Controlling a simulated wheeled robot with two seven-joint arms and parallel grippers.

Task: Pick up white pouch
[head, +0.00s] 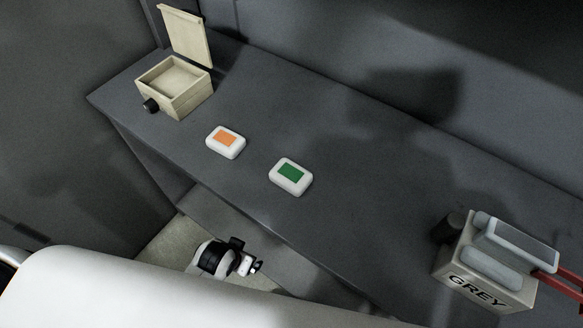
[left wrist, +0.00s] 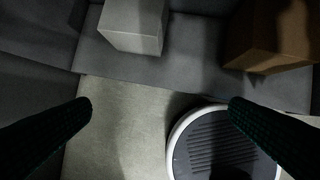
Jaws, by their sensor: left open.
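Two white pouches lie flat and apart on the dark grey counter (head: 350,160) in the head view. One white pouch (head: 213,141) has an orange label, the other white pouch (head: 300,186) a green label. My left gripper (head: 257,267) is below the front edge of the counter, nearer to me than both pouches and touching neither. In the left wrist view its two dark fingers (left wrist: 160,106) are wide apart with nothing between them. No pouch shows in that view. My right gripper is not in view.
A beige box (head: 186,102) with a raised lid and a black knob stands at the counter's left end. A box marked GREY (head: 462,268) holds grey items at the right, beside red bars (head: 560,281). Below are a pale box (left wrist: 132,27) and a brown box (left wrist: 265,40).

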